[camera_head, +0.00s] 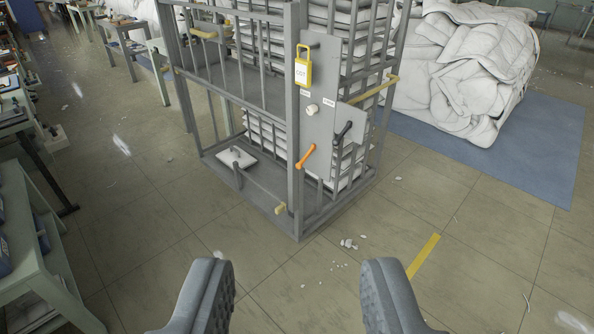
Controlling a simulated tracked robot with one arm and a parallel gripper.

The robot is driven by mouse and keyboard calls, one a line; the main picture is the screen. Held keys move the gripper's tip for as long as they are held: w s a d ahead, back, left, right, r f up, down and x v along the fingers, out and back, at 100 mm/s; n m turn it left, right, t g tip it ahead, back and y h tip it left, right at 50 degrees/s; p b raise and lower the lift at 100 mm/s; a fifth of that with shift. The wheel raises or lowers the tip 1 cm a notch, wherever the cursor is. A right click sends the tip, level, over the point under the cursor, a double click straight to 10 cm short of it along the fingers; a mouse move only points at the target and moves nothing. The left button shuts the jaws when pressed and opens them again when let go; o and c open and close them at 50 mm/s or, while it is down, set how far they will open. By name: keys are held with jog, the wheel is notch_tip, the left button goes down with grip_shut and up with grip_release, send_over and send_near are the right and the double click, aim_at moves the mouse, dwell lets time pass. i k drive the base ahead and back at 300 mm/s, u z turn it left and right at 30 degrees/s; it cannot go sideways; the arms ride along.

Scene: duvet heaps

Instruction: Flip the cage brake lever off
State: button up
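The grey barred cage (296,200) stands ahead, upper centre. A grey plate (320,85) on its near corner carries an orange-handled lever (306,157), slanting up to the right, and a black-handled lever (343,132) to its right. A thin rod with a pale yellow end (280,208) sits low on the cage's left side. The small labels are too small to read, so I cannot tell which handle is the brake lever. My gripper (297,290) is open and empty, its two dark ridged fingers wide apart below and short of the cage, touching nothing.
A yellow padlock-shaped tag (302,70) and a round white knob (312,109) are on the plate. White duvets (460,70) heap on a blue mat (540,150) at right. Benches (45,245) line the left. Floor before the cage is mostly clear, with small white scraps.

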aim_at(298, 165)
jog(key=u, duration=1.85)
jog(key=k, duration=1.05)
jog(key=z, duration=1.55)
jog(key=i, duration=1)
